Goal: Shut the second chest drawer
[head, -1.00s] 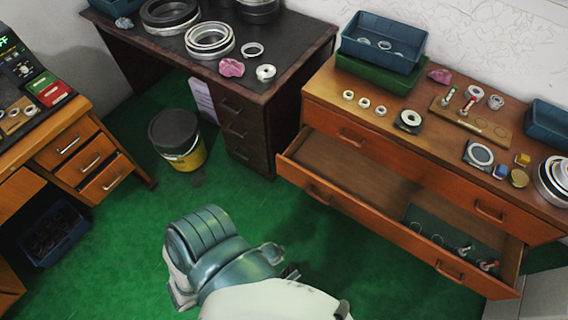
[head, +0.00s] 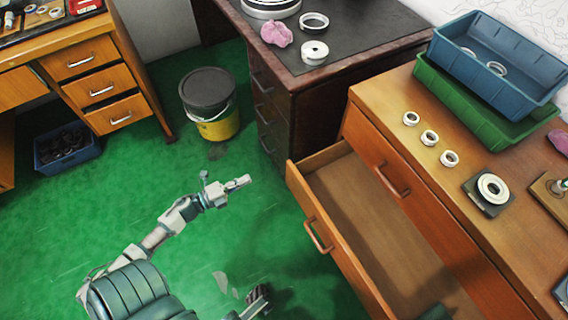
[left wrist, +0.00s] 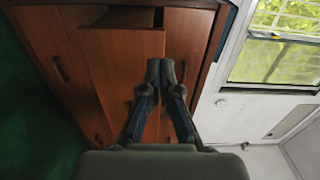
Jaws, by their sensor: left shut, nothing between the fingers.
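The wooden chest (head: 440,180) stands at the right of the head view. Its second drawer (head: 335,228), below the shut top drawer (head: 400,188), is pulled well out, with its bare floor showing. The right part of the drawer is cut off by the frame edge. My left gripper (head: 240,183) is over the green floor, left of the drawer front and apart from it. It is shut and empty. In the left wrist view its fingers (left wrist: 166,70) are together, with reddish wooden chest fronts (left wrist: 115,75) beyond them. My right gripper cannot be made out.
Blue and green trays (head: 490,60) and several rings (head: 430,138) are on the chest top. A dark desk (head: 330,105) stands behind the drawer's left end. A yellow and black bucket (head: 210,105) is on the floor. A wooden desk (head: 100,60) is at left.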

